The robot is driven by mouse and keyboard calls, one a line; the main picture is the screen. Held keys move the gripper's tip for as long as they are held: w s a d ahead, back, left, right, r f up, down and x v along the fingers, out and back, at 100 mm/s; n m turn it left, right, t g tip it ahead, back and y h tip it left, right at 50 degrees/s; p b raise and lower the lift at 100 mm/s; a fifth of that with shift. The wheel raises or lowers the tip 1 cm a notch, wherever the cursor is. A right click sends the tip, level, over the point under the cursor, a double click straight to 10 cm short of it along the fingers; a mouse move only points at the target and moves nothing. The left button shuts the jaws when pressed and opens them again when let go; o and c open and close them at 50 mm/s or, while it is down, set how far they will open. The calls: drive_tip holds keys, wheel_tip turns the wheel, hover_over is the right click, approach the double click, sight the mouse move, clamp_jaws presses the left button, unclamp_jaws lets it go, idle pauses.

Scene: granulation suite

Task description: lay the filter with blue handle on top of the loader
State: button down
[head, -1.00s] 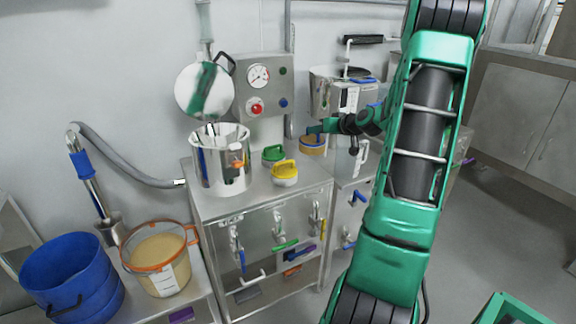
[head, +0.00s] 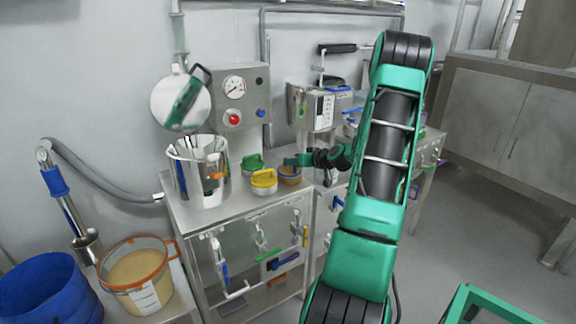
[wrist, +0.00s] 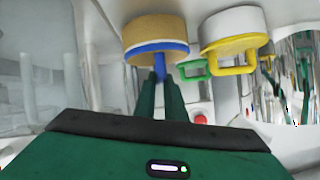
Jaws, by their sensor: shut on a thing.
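The filter with the blue handle shows in the wrist view as a tan disc (wrist: 155,30) with a blue rim. My gripper (wrist: 165,76) is shut on its blue handle (wrist: 160,64). In the head view the tan filter (head: 289,175) is at the right edge of the steel cabinet top (head: 222,206), beside the yellow-handled filter. My gripper (head: 303,160) is just above it there and hides the handle. I cannot tell whether the filter touches the cabinet top. No label shows which unit is the loader.
A yellow-handled filter (head: 264,183) and a green-handled filter (head: 252,164) sit close to the left. A steel pot (head: 200,175) stands beyond them, with a gauge panel (head: 240,96) behind. A grey unit (head: 312,108) stands behind right. The cabinet's front strip is clear.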

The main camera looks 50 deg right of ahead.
drive_tip(key=c, duration=1.8)
unclamp_jaws()
drive_tip(key=shift+f, duration=0.15)
drive_tip(key=v, duration=1.1)
drive_tip(key=s+a+n+g+y, duration=0.25)
drive_tip(key=a+g, duration=0.35)
drive_tip(key=a, duration=1)
drive_tip(key=s+a+r+m+g, duration=0.1)
drive_tip(key=s+a+r+g, duration=0.1)
drive_tip(key=s+a, duration=0.3)
drive_tip(key=s+a+r+m+g, duration=0.1)
drive_tip(key=s+a, duration=0.4)
drive_tip(key=s, duration=0.5)
drive_tip(key=s+a+r+m+g+h, duration=0.1)
drive_tip(key=s+a+r+m+g, duration=0.1)
drive_tip(key=s+a+g, duration=0.2)
drive_tip(key=shift+s+a+r, duration=0.1)
drive_tip(key=shift+s+a, duration=0.1)
drive_tip(key=shift+s, duration=0.45)
drive_tip(key=shift+s+a+r, duration=0.1)
drive_tip(key=shift+s+a, duration=0.15)
drive_tip(key=shift+s, duration=0.4)
drive_tip(key=shift+s+a+r, duration=0.1)
drive_tip(key=shift+s+a, duration=0.1)
drive_tip(key=shift+s, duration=0.4)
